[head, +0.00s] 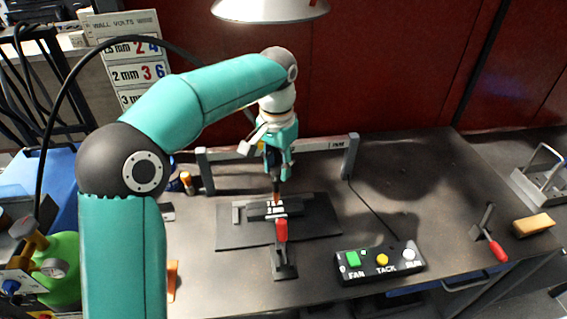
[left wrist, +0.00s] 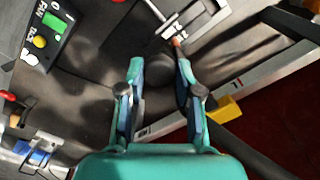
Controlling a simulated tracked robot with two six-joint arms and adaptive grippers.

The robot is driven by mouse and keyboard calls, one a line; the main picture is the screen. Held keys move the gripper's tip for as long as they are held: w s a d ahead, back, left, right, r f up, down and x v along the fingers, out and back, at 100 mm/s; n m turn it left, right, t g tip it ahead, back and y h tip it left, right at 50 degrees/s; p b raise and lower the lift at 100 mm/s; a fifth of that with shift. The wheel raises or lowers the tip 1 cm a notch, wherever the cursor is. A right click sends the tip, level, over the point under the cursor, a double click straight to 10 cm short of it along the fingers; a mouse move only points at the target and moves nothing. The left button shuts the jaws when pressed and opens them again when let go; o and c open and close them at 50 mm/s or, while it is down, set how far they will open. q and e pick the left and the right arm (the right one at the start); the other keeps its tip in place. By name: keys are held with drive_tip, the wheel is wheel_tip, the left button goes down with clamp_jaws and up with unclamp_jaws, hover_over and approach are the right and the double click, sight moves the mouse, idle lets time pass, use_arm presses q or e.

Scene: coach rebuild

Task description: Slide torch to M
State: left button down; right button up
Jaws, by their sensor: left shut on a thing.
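My left gripper (head: 278,168) hangs over the workpiece plates, in front of the grey rail (head: 318,144). It is shut on the torch, which is mostly hidden by the fingers in the head view. A copper-coloured tip (head: 276,186) points down just above the plates (head: 262,211); I cannot tell if it touches. The left wrist view shows the fingers (left wrist: 160,65) around a dark body, with the orange tip (left wrist: 176,42) beyond them. The rail carries a small mark near its right end, too small to read surely. My right gripper is in neither view.
A red-handled clamp (head: 281,229) holds the plates at the front. A control box (head: 380,262) with FAN and TACK buttons stands to the right. Another red-handled tool (head: 495,246) and a wooden-backed brush (head: 534,225) lie farther right. The bench right of the rail is mostly clear.

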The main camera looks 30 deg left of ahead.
use_arm(q)
drive_tip(key=shift+s+a, duration=0.15)
drive_tip(key=shift+a, duration=0.15)
drive_tip(key=c, duration=0.8)
unclamp_jaws()
drive_tip(key=shift+d, duration=0.1)
drive_tip(key=shift+r, duration=0.15)
drive_tip(key=shift+r, duration=5.8)
